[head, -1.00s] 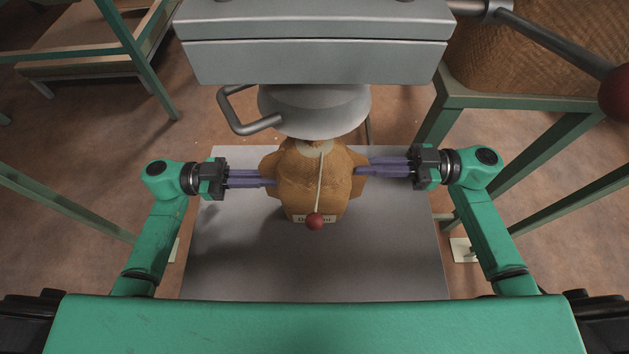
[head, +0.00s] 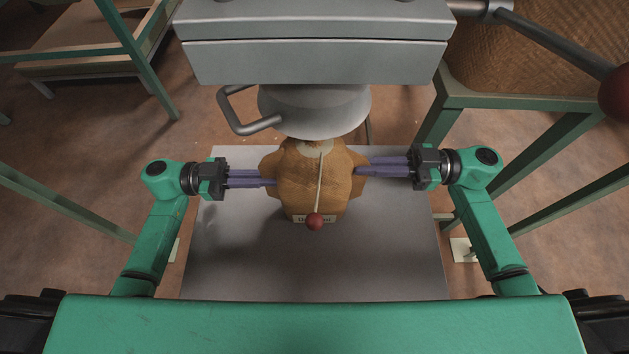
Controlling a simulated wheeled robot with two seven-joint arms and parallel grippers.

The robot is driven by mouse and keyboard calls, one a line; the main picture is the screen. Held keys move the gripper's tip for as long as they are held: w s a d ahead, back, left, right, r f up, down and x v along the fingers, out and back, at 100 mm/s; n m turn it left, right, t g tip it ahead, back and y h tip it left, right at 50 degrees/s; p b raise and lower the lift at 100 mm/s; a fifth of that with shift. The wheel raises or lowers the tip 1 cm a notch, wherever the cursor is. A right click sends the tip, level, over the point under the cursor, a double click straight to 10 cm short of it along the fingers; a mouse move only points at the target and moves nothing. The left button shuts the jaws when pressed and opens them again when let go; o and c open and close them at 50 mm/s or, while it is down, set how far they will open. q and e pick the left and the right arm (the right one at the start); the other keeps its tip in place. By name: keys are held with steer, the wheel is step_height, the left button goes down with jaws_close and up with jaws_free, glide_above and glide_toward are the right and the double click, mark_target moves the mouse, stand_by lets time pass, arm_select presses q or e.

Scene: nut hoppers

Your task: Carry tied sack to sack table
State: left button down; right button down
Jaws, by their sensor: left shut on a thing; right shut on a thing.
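A tan sack (head: 300,187) stands under the hopper spout in the head view. It has a label at its lower front, and a pale cord with a red ball hangs in front of it. Its top is partly hidden under the spout, so I cannot tell whether it is tied. My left gripper (head: 272,179) is shut on the sack's left side. My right gripper (head: 360,167) is shut on its right side. I cannot tell which thing in view is the sack table.
The grey hopper (head: 315,60) with its spout (head: 315,108) and a bent handle (head: 240,112) is close above the sack. A grey plate (head: 235,260) lies below. Green-framed stands are at the upper left (head: 140,60) and right (head: 520,103); the right one bears a large brown bulk.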

mark_target(344, 149)
arm_select(q)
steer(key=shift+a+r, duration=0.1)
arm_select(e)
steer(key=shift+r, duration=0.1)
